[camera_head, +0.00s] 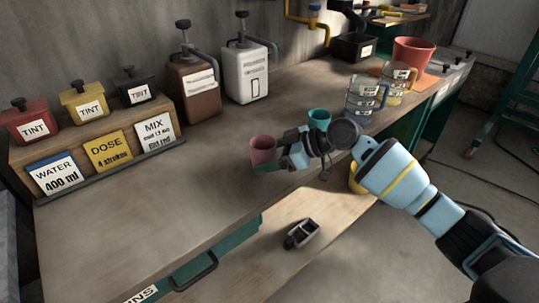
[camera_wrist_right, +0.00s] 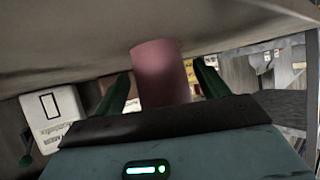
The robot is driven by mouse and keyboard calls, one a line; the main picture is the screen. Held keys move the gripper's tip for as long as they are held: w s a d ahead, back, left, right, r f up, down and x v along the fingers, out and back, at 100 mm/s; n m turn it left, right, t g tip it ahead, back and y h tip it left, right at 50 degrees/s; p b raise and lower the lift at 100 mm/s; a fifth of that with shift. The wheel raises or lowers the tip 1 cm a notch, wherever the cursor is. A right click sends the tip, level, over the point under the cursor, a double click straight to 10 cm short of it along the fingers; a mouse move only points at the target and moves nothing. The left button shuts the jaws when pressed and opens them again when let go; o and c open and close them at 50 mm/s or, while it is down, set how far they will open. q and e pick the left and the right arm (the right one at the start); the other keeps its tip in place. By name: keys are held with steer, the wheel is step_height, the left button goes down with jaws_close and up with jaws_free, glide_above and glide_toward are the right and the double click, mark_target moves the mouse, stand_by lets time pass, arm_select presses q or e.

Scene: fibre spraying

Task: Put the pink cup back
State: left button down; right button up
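The pink cup (camera_head: 263,149) stands upright on the workbench near its front edge in the head view. In the right wrist view the pink cup (camera_wrist_right: 160,72) is straight ahead, between my right gripper's two green fingers. My right gripper (camera_head: 266,166) is at the cup, low over the bench. In the wrist view the right gripper (camera_wrist_right: 165,80) is open, with a narrow gap showing on each side of the cup. My left gripper is not in view.
A teal cup (camera_head: 319,118) stands just behind my right wrist. Glass jugs (camera_head: 365,95) and a red bucket (camera_head: 412,54) are farther right. Brown (camera_head: 194,88) and white (camera_head: 246,74) dispensers stand at the back wall. The bench's left-middle surface is clear.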

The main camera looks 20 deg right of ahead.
steer(key=shift+r, duration=0.15)
steer(key=v, duration=1.2)
steer(key=shift+b, duration=0.3)
